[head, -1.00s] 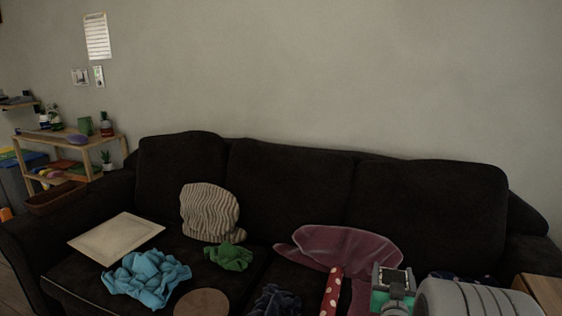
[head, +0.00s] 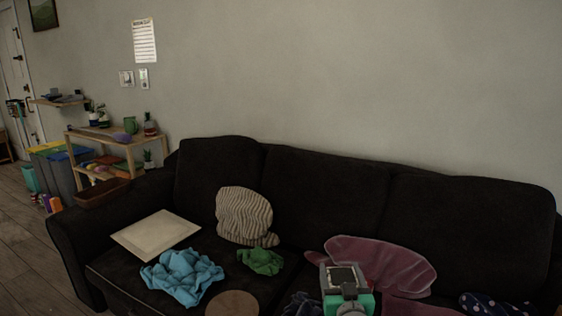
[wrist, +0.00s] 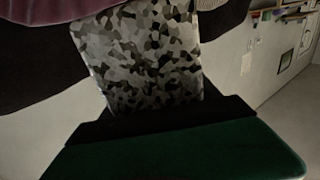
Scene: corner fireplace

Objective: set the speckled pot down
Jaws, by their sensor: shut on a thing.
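The speckled pot (wrist: 140,55) shows in the wrist view, with a black, grey and white patchwork surface. My gripper (wrist: 155,118) is shut on it, its dark jaws across the pot's lower end in that picture. In the head view my gripper (head: 346,292) shows as a grey and green block at the lower middle, in front of the sofa. I cannot make out the pot in the head view. What lies directly under the pot is not visible.
A dark sofa (head: 325,190) fills the middle. On its seat lie a cream square (head: 156,234), a blue cloth (head: 182,277), a green cloth (head: 261,261), a striped cushion (head: 243,215) and a pinkish cloth (head: 385,268). A wooden shelf (head: 118,140) stands at the left; floor (head: 25,225) shows there.

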